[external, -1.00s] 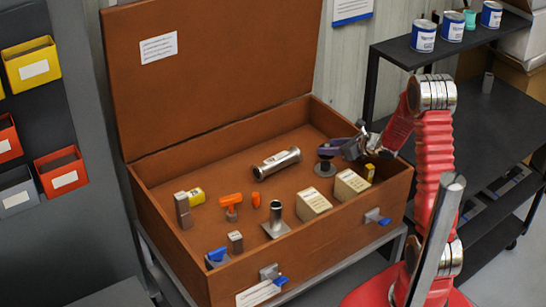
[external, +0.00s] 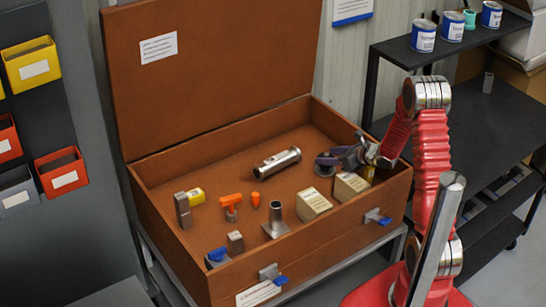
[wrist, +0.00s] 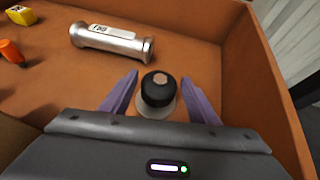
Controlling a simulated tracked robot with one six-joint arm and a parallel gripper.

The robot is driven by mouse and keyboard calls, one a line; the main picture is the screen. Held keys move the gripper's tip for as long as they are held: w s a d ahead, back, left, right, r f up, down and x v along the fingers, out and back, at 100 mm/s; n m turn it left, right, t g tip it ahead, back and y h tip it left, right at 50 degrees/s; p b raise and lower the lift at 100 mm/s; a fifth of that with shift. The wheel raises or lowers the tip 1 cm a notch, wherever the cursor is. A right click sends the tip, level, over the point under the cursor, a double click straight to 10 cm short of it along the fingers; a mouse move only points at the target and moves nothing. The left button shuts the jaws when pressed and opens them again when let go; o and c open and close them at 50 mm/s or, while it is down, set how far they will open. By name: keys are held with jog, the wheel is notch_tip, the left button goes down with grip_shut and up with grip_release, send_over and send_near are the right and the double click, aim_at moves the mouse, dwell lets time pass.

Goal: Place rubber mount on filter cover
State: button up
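The rubber mount appears to be the short black round piece with a metal centre and a pale round base (wrist: 158,89) in the wrist view. It stands upright on the box floor near the right end. My gripper (wrist: 159,97) is open, with one purple finger on either side of it and visible gaps. In the external view my gripper (external: 328,159) is low inside the box and partly hides the mount. I cannot surely tell which thing is the filter cover. A labelled silver cylinder (external: 278,160) lies left of my gripper and also shows in the wrist view (wrist: 112,42).
The open brown box (external: 232,155) holds two beige blocks (external: 314,204) (external: 349,186), an upright metal tube on a plate (external: 276,219), orange pieces (external: 231,202) and a yellow piece (external: 196,195). The box's right wall (wrist: 255,70) is close to my gripper. Bare floor lies at the back.

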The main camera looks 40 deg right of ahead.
jog(key=shift+o, duration=0.8)
jog(key=shift+r, duration=0.1)
jog(key=shift+s+r, duration=0.15)
jog(key=v, duration=1.1)
jog(key=shift+s, duration=0.3)
jog(key=shift+d+r, duration=0.1)
